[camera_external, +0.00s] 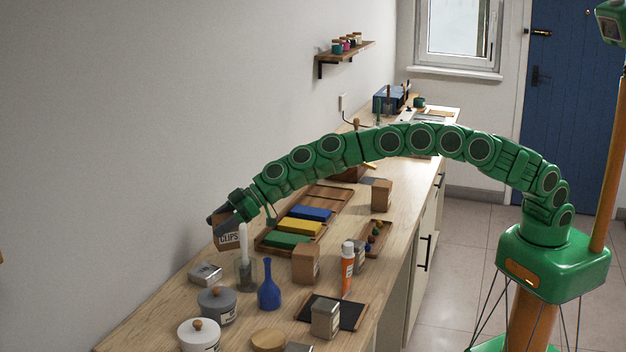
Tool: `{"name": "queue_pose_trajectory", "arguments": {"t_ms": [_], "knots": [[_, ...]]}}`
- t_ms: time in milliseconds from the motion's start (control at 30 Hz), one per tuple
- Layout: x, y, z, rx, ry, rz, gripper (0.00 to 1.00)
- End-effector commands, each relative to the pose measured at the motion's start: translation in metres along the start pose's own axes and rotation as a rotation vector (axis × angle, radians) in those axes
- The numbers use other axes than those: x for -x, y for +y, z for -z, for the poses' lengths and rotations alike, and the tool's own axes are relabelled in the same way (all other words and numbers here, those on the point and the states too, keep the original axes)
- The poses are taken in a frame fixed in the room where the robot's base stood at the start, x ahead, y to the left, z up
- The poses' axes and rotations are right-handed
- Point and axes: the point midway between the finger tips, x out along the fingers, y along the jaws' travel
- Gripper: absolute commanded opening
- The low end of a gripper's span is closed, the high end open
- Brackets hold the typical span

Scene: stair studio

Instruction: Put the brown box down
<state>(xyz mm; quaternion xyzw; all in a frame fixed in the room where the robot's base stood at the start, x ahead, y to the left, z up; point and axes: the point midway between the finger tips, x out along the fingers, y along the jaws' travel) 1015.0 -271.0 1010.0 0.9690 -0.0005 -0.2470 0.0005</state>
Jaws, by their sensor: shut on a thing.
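My gripper (227,214) is at the end of my green arm, near the wall at the left side of the counter. It is shut on a brown box (229,239) with "CLIPS" lettering. The box hangs below the fingers, behind a white candle in a glass. I cannot tell whether its underside touches anything. Two other brown boxes stand on the counter: one (306,264) near the middle and one (381,195) farther back.
The wooden counter (150,329) is crowded. Near the held box are a small grey tin (205,274), a candle glass (246,272), a grey lidded pot (217,305) and a blue bottle (268,286). A wooden tray (262,243) holds coloured blocks. A spray can (347,268) stands right.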

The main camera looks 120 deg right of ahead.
Motion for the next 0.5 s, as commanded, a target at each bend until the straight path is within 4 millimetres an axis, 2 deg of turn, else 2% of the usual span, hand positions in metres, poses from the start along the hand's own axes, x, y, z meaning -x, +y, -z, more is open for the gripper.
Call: {"name": "queue_pose_trajectory", "arguments": {"t_ms": [233,500], "knots": [[-0.015,-0.001,-0.025,-0.001,-0.001,0.002,0.30],[-0.017,0.000,-0.027,0.000,0.000,0.001,0.30]]}}
